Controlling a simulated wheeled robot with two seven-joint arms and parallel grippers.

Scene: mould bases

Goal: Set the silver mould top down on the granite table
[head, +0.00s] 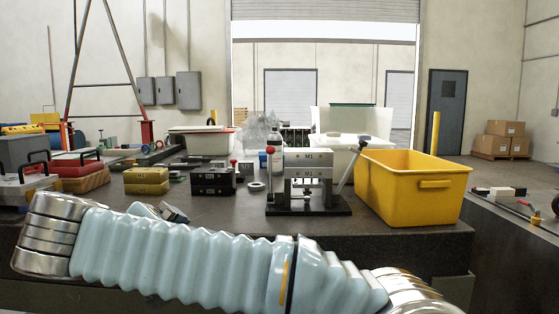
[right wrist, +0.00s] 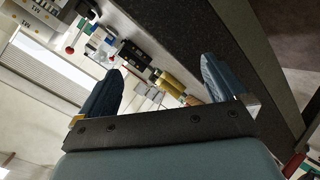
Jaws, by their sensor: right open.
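The silver mould top (head: 307,157), marked M1, sits on a silver lower block (head: 303,172) in a black-based stand on the granite table (head: 225,213). Part of the silver mould also shows, tilted, at the upper left of the right wrist view (right wrist: 42,8). My left gripper is not in view.
A yellow bin (head: 415,190) stands right of the stand. Yellow blocks (head: 147,181) and a black block (head: 212,181) stand to its left, with a red block (head: 76,166) farther left. A bottle (head: 273,150) is behind the stand. The front strip of table is bare.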

